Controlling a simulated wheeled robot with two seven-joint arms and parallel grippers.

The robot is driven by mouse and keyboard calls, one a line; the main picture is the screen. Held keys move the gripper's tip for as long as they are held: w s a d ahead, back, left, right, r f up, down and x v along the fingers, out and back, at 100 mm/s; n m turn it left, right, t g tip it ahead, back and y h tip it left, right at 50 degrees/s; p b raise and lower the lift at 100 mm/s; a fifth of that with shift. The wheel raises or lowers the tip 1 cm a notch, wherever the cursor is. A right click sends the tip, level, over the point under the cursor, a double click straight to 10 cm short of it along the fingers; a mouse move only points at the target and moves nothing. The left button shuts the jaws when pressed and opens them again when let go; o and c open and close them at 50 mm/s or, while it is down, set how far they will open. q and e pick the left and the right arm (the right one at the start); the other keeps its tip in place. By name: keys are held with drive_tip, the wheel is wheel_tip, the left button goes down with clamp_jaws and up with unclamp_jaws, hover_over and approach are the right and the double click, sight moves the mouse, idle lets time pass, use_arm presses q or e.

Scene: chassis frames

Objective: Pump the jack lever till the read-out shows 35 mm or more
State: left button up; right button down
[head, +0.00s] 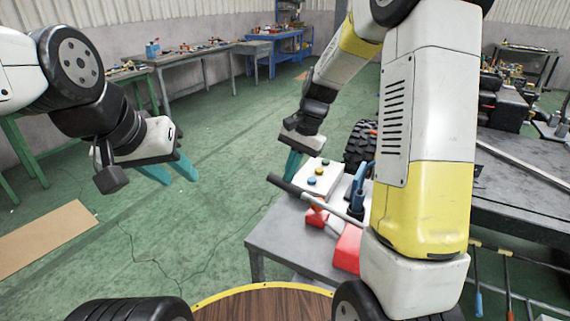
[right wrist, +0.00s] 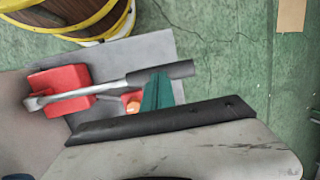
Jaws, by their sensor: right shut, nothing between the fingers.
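The jack has a red body (head: 347,248) on the grey table; it also shows in the right wrist view (right wrist: 60,88). Its grey lever (head: 325,212) slopes up to the left and ends in a black grip (head: 284,184) beyond the table's edge. My right gripper (head: 291,165) is shut and empty, right by the black grip. In the right wrist view its teal fingers (right wrist: 158,92) overlap the grip's edge; I cannot tell whether they touch it. My left gripper (head: 178,172) is open and empty over the floor at left. I see no legible read-out.
A white box with coloured buttons (head: 320,178) stands behind the lever, with a blue tool (head: 357,188) and a black tyre (head: 360,145) near it. My right arm hides part of the grey table (head: 285,236).

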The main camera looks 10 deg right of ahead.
drive_tip(key=shift+w+a+f+m+g+h, duration=0.2)
drive_tip(key=shift+f+g+h, duration=0.45)
drive_tip(key=shift+f, duration=1.45)
drive_tip(key=shift+w+a+f+g+h, duration=0.1)
drive_tip(key=shift+a+f+g+h, duration=0.5)
drive_tip(key=shift+f, duration=1.5)
drive_tip(key=shift+w+d+f+m+g+h, duration=0.1)
drive_tip(key=shift+f+g+h, duration=0.15)
drive_tip(key=shift+f+h, duration=1.3)
drive_tip(key=shift+f+y, duration=0.55)
drive_tip(key=shift+y, duration=0.05)
drive_tip(key=v, duration=1.5)
drive_tip(key=shift+r, duration=0.25)
drive_tip(key=shift+s+d, duration=0.1)
